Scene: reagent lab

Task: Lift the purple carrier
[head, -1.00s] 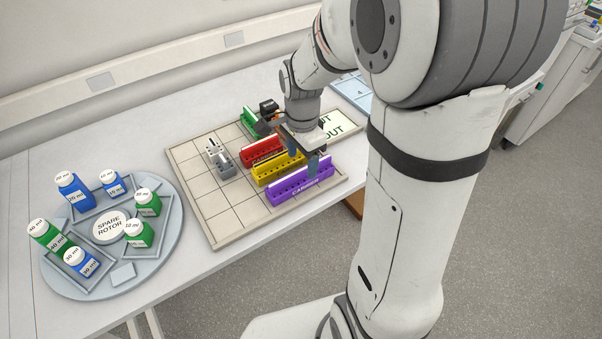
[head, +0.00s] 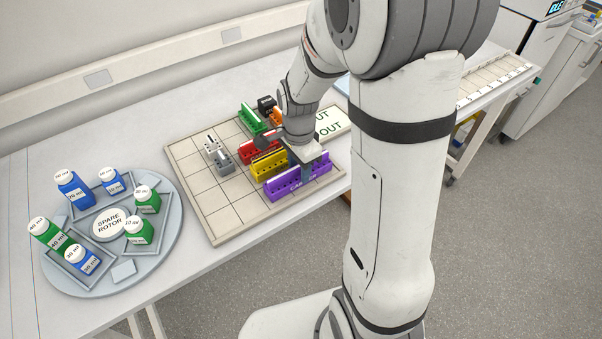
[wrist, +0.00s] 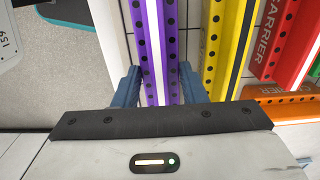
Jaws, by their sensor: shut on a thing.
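The purple carrier (head: 283,190) is a long, narrow bar with a row of holes, at the front edge of the gridded tray (head: 221,235) in the head view. My gripper (head: 303,176) is over its right part, with a finger down at its face. In the wrist view the purple carrier (wrist: 158,50) runs between the two blue fingers of my gripper (wrist: 158,88), which is shut on it. My gripper hides part of the carrier in the head view. I cannot tell whether its underside is clear of the tray.
The yellow carrier (head: 262,168) lies close behind, then the red carrier (head: 250,153) and green carrier (head: 250,117). A round spare rotor (head: 123,272) with bottles is at left. The tray's front left squares are free.

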